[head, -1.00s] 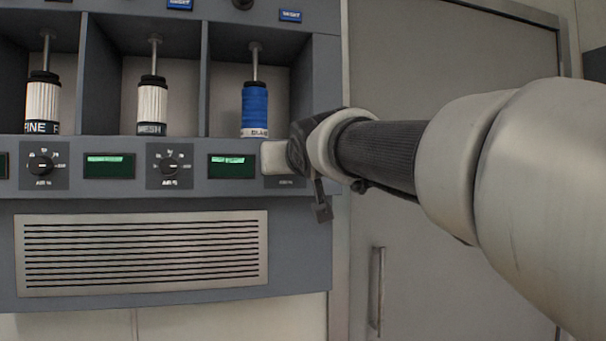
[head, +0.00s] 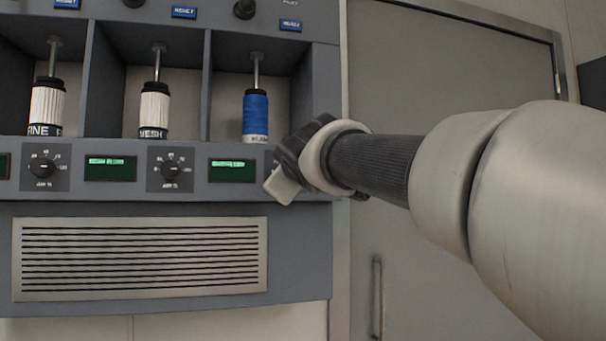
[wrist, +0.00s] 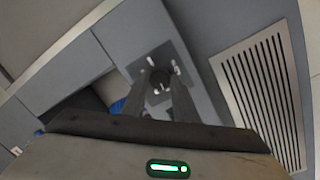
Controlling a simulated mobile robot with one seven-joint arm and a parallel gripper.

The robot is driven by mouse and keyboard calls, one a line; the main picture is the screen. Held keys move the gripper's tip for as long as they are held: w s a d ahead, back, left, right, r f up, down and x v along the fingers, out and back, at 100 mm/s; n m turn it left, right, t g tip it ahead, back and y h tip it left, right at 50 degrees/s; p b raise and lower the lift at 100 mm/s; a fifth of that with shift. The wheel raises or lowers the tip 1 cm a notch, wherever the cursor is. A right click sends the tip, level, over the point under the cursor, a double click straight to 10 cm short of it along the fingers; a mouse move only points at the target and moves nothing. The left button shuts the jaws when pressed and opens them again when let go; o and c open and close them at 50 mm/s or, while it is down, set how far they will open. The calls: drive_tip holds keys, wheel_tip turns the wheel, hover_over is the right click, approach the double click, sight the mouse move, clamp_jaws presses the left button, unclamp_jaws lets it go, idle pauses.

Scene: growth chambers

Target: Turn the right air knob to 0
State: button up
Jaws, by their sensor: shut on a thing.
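The right air knob (wrist: 160,77) is a small dark dial with white marks around it, on a dark plate in the wrist view. My gripper (wrist: 160,80) is shut on this knob, with one finger on each side of it. In the head view my gripper (head: 285,172) is at the panel's right end, rolled at a slant, and it hides the right knob and its plate. The pointer's exact reading cannot be made out.
Two other air knobs, left (head: 42,166) and middle (head: 170,169), sit on the same strip between green displays (head: 233,170). A blue cartridge (head: 255,115) stands in the bay above my gripper. A vent grille (head: 140,258) lies below; a grey door (head: 440,80) is at right.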

drive_tip(key=shift+r+n, duration=0.1)
drive_tip(key=shift+n, duration=0.6)
drive_tip(key=o, duration=1.1)
drive_tip(key=shift+c, duration=0.2)
drive_tip(key=shift+s, duration=0.1)
